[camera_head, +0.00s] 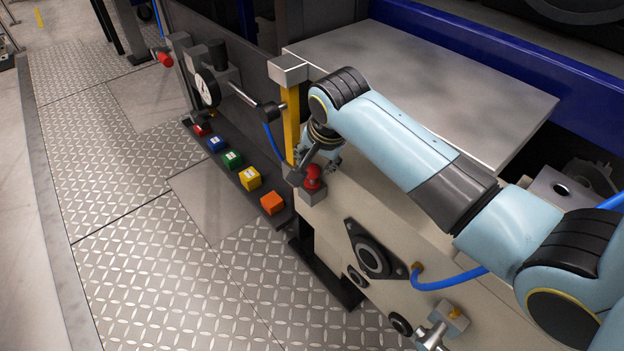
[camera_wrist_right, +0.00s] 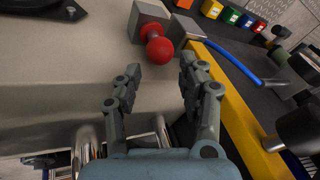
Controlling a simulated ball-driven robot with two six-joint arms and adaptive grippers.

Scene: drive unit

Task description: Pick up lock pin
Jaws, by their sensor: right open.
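A lock pin with a round red knob (camera_head: 313,174) sits in a grey block (camera_head: 313,195) on the side of the beige drive unit. In the right wrist view the red knob (camera_wrist_right: 158,49) and its red collar stick out of the grey block (camera_wrist_right: 150,16). My right gripper (camera_wrist_right: 158,67) is open and empty, its two fingers pointing at the knob. The knob lies just beyond the fingertips, roughly between them, apparently apart. In the head view my right gripper (camera_head: 304,168) is beside the knob and partly hidden by its own arm. My left gripper is in neither view.
A yellow post (camera_head: 291,125) stands close to the right gripper; it runs along the right in the wrist view (camera_wrist_right: 235,90). A blue hose (camera_head: 450,279) loops from the unit. Coloured blocks (camera_head: 232,160) line a dark ledge. The tread-plate floor (camera_head: 130,230) is clear.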

